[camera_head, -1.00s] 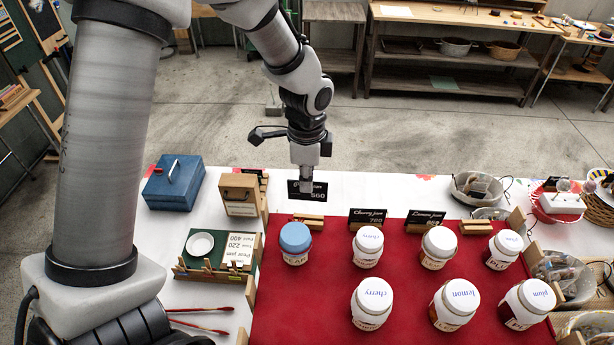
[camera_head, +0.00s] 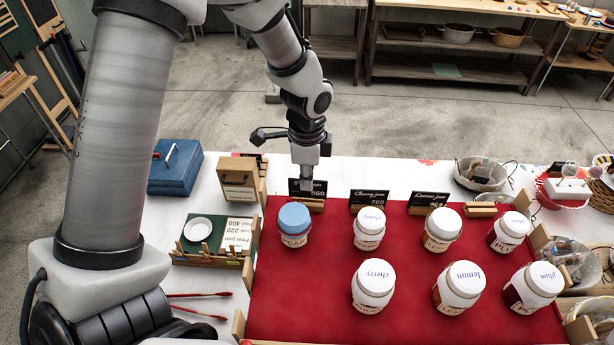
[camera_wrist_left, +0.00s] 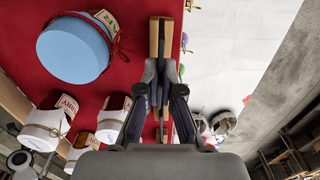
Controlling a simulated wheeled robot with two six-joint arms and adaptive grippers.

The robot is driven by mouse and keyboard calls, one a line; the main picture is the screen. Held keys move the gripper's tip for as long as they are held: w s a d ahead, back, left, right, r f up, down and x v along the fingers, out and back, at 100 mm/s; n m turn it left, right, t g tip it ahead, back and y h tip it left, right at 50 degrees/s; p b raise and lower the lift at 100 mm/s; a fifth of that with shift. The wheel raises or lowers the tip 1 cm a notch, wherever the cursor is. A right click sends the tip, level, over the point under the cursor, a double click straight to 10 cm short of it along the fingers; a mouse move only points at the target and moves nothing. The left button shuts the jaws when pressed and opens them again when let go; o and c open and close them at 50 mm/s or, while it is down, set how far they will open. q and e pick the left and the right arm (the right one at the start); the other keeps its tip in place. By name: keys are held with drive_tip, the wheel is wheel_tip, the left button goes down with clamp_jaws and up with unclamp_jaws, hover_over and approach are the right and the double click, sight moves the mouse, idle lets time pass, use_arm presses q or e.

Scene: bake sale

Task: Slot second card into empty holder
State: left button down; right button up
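My left gripper (camera_head: 306,179) is shut on a black price card (camera_head: 318,189) reading 560, held upright behind the blue-lidded pear jar (camera_head: 294,222). The card's lower edge meets the wooden holder (camera_head: 313,205); I cannot tell how deep it sits in the slot. In the left wrist view the fingers (camera_wrist_left: 159,95) are close together over the holder (camera_wrist_left: 154,38), with the card edge-on and mostly hidden. A Cherry jam card (camera_head: 369,197) and a Lemon jam card (camera_head: 428,198) stand in neighbouring holders. Another holder (camera_head: 480,210) at the right is empty. My right gripper is not in view.
Several white-lidded jars stand on the red cloth (camera_head: 300,290) in front of the holders. A blue box (camera_head: 175,170), a wooden box (camera_head: 238,180) and a small tray (camera_head: 212,262) are at the left. Baskets (camera_head: 480,175) stand at the right. White table shows behind the holders.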

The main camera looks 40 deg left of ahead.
use_arm(q)
drive_tip(key=shift+w, duration=0.1)
drive_tip(key=shift+p, duration=0.3)
idle(0.5)
drive_tip(key=shift+p, duration=0.3)
idle(0.5)
drive_tip(key=shift+p, duration=0.3)
drive_tip(key=shift+f+b, duration=0.8)
drive_tip(key=shift+f, duration=0.5)
